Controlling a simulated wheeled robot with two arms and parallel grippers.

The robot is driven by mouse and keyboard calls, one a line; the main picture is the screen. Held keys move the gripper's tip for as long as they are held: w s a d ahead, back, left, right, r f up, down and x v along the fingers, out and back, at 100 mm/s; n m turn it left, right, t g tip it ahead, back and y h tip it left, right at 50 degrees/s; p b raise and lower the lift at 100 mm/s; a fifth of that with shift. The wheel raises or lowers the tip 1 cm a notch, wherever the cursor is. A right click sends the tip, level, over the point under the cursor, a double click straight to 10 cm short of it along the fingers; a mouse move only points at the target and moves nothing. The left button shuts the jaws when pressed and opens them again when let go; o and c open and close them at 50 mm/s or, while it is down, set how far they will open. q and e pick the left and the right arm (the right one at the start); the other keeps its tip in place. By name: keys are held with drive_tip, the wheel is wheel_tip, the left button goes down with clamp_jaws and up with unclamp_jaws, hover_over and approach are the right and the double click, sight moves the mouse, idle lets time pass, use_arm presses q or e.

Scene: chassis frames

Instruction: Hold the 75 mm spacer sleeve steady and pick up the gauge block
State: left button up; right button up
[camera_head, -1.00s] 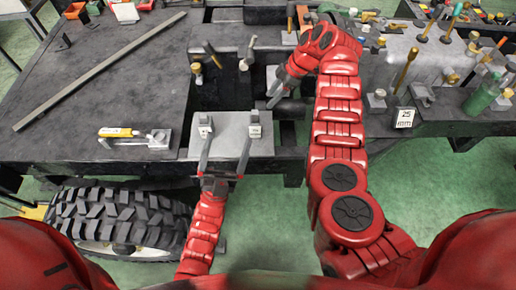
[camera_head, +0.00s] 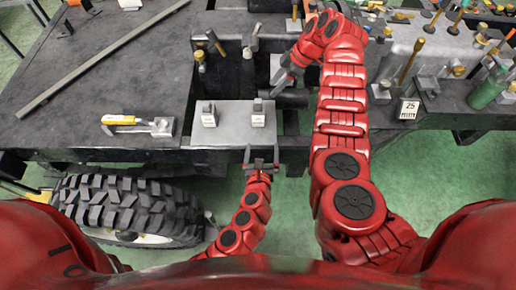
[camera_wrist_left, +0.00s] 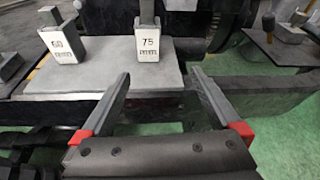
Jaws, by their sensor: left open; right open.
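A grey block labelled 75 (camera_head: 257,119) stands upright at the right of a light grey plate (camera_head: 232,133). I take it to be the spacer sleeve. The block also shows in the left wrist view (camera_wrist_left: 147,47), with a narrower post rising from it. My left gripper (camera_head: 262,154) is open and empty at the plate's front edge; in the left wrist view its fingers (camera_wrist_left: 160,88) point towards the 75 block, apart from it. My right gripper (camera_head: 279,88) is beyond the plate to the right, over dark fixtures; its jaws are small here. I cannot tell which piece is the gauge block.
A similar block labelled 60 (camera_head: 208,118) stands at the plate's left. A yellow-handled clamp (camera_head: 137,123) lies farther left on the dark bench. A long grey bar (camera_head: 98,60) lies behind it. A tagged 25 mm fixture (camera_head: 408,109) stands right. A tyre (camera_head: 125,208) is below the bench.

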sight(258, 122)
use_arm(q)
drive_tip(key=shift+m+y, duration=0.3)
drive_tip(key=shift+y, duration=0.3)
drive_tip(key=x, duration=0.5)
drive_tip(key=a+x, duration=0.1)
drive_tip(key=x, duration=1.1)
drive_tip(key=shift+w+a+r, duration=0.1)
drive_tip(key=shift+a+r, duration=0.05)
drive_tip(key=shift+a, duration=0.05)
